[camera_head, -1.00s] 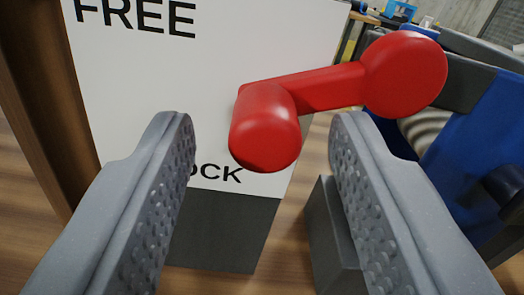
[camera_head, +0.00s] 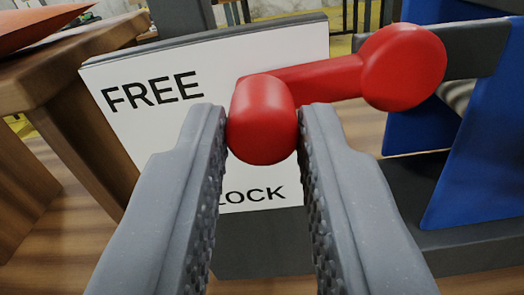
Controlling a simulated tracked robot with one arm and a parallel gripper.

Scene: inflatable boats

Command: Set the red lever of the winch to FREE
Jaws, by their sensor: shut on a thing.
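The red lever (camera_head: 318,80) has a rounded knob (camera_head: 262,120) at its near end and a round red hub (camera_head: 404,67) at the right. The lever lies in front of a white plate (camera_head: 160,125) with FREE at the upper left and LOCK at the bottom, its first letter partly covered by my finger. The knob sits between the two words, to the right of FREE and above LOCK. My gripper (camera_head: 262,130) is shut on the knob, with one grey finger against each side of it.
A brown wooden table (camera_head: 70,50) stands at the left with an orange thing (camera_head: 38,24) on it. Blue panels (camera_head: 470,150) and a dark grey base (camera_head: 450,225) are at the right. Wooden floor (camera_head: 50,225) shows at the lower left.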

